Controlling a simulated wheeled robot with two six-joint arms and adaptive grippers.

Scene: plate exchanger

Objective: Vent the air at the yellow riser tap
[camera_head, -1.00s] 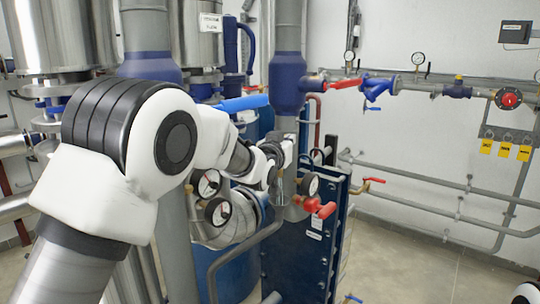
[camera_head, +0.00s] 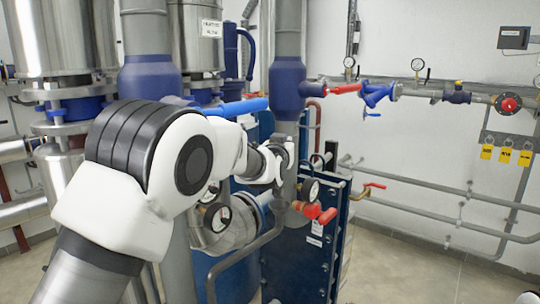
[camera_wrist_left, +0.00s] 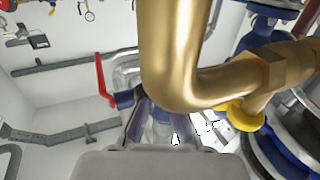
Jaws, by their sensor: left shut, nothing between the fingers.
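A yellow fitting (camera_wrist_left: 247,115) shows at the right in the left wrist view, at the lower side of a bent brass pipe (camera_wrist_left: 180,70). I take it for the yellow riser tap, but its handle cannot be made out. My left gripper (camera_wrist_left: 155,122) is shut and empty just below the brass bend; whether it touches the pipe cannot be told. In the head view my left gripper (camera_head: 278,190) is small and partly hidden by its own arm, near the grey riser above the blue plate exchanger. The tap is not seen there. My right gripper is out of view.
A blue valve with a red lever (camera_wrist_left: 105,80) shows at the left in the wrist view. The floor (camera_head: 410,270) at right is clear.

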